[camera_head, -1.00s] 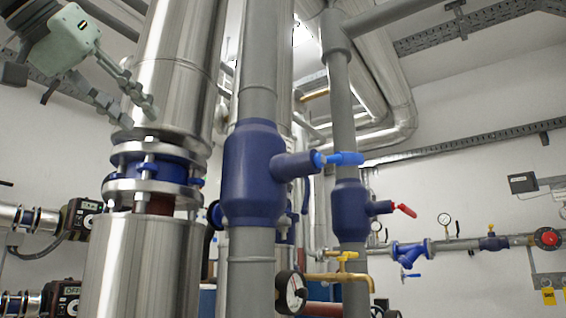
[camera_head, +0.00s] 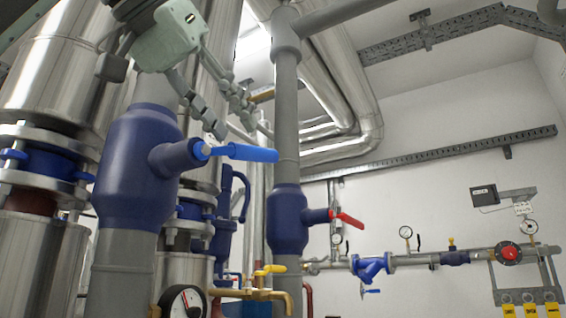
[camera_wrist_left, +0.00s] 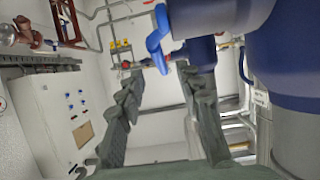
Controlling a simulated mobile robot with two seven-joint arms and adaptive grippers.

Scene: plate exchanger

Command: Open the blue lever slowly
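The blue lever (camera_head: 245,152) sticks out to the right from the stem of the large dark blue valve (camera_head: 130,170) in the head view. My left gripper (camera_head: 236,128) is open and empty, with its fingers pointing down just above the lever. In the left wrist view the blue lever (camera_wrist_left: 157,45) shows beyond and between the two spread fingers (camera_wrist_left: 158,75). I see no finger closed on it, and I cannot tell whether a finger touches it. My right gripper is not in view.
A second blue valve (camera_head: 287,225) with a red lever (camera_head: 346,219) stands behind, to the right. A pressure gauge (camera_head: 182,302) and a yellow-handled tap (camera_head: 268,270) are below. Steel pipes crowd the left. Right of the lever is open space before the white wall.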

